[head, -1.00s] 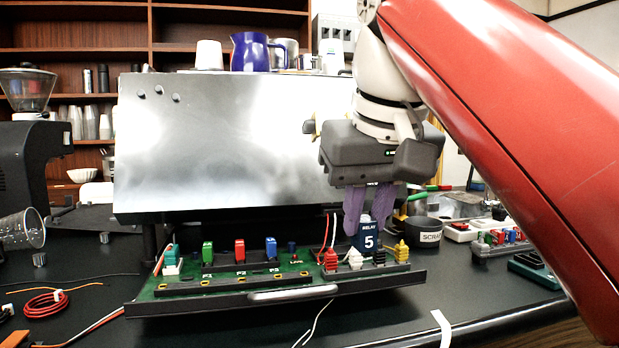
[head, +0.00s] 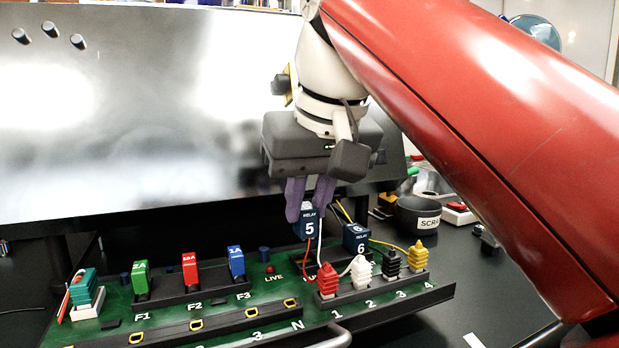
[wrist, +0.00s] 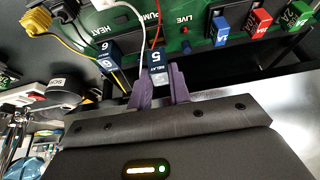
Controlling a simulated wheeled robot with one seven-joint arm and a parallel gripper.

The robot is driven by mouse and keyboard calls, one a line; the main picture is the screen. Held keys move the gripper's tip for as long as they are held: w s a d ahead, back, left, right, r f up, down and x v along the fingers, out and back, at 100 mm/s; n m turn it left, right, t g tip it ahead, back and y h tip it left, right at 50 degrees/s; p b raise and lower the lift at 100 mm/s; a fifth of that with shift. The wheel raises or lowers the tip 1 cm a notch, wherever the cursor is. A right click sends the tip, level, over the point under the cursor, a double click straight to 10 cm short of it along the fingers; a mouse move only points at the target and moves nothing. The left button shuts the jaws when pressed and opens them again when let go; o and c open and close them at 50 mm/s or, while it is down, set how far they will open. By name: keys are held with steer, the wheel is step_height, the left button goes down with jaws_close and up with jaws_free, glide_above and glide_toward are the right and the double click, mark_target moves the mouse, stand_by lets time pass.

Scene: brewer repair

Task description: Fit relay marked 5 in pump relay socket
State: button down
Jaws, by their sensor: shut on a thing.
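The relay marked 5 (head: 309,224) is a dark blue block with white lettering. My gripper (head: 309,200) is shut on it, with purple fingers on its two sides; the wrist view also shows relay 5 (wrist: 156,62) between the fingers (wrist: 158,82). It is upright over the back of the green board (head: 120,310), left of the relay marked 6 (head: 357,239). The word PUMP shows on the board in the wrist view, just beyond relay 5. The socket itself is hidden behind the relay and wires, so I cannot tell whether they touch.
Red (head: 327,281), white (head: 361,271), black (head: 391,265) and yellow (head: 417,256) plugs stand along the board's right front. Red and white wires rise close by relay 5. Fuses stand left of it. The steel machine panel (head: 150,120) is behind. A scrap tub (head: 418,215) stands at right.

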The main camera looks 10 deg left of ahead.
mark_target(310, 224)
step_height(310, 224, down, 2)
steer(key=shift+f+b, duration=0.2)
steer(key=shift+b, duration=0.65)
steer(key=shift+r, duration=0.1)
steer(key=shift+s, duration=0.1)
steer(key=shift+f, duration=0.8)
stand_by(1.5)
steer(key=c, duration=1.2)
jaws_free()
steer(key=shift+c, duration=0.2)
steer(key=shift+r, duration=0.1)
